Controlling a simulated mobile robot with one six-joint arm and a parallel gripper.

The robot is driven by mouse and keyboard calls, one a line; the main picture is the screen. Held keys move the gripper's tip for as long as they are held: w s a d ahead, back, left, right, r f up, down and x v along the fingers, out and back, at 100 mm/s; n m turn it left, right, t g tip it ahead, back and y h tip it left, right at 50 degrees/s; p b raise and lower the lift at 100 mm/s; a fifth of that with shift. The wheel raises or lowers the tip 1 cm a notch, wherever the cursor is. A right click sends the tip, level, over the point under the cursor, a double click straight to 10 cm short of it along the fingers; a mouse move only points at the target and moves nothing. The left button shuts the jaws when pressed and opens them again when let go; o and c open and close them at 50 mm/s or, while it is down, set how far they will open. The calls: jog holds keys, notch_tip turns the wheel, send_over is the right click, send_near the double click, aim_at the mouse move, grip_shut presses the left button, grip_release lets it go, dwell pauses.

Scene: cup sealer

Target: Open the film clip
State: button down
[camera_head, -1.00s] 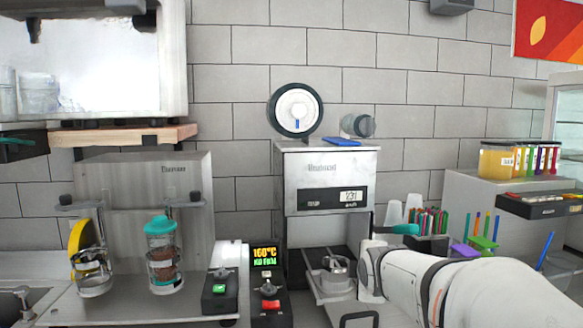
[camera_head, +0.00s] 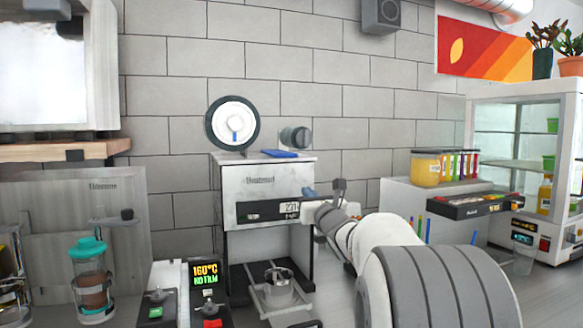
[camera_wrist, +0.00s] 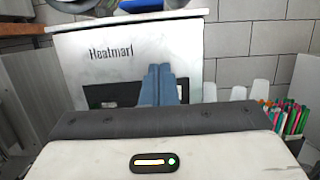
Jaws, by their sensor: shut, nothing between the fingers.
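The sealer, a pale box marked "Heatmart" (camera_head: 265,190), stands against the wall. On its top are a white film reel with a dark rim (camera_head: 232,124), a grey cylinder (camera_head: 295,137) and a flat blue piece (camera_head: 280,153). The blue piece may be the film clip, but I cannot be sure. My gripper (camera_head: 309,192) is at the sealer's right front, below its top and apart from the blue piece. In the wrist view its blue fingers (camera_wrist: 158,85) are together and empty, in front of the sealer's dark panel. The teal lever is hidden now.
A metal cup (camera_head: 278,287) sits in the sealer's lower tray. A control box reading "160°C NO FILM" (camera_head: 206,275) stands to its left, beyond it a teal-lidded cup (camera_head: 91,280). Topping jars (camera_head: 428,166) stand at right. The space above the sealer is open.

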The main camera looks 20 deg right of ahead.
aim_at(292, 160)
jog(key=shift+w, duration=0.1)
jog(key=p+x, duration=0.4)
jog(key=x, duration=0.6)
jog(key=shift+r+p, duration=0.2)
jog(key=shift+p, duration=0.2)
jog(key=r+p, duration=0.1)
jog(key=r, duration=0.2)
jog(key=shift+s+r+p, duration=0.2)
jog(key=shift+p, duration=0.2)
jog(key=shift+w+r, duration=0.1)
jog(key=shift+w, duration=0.05)
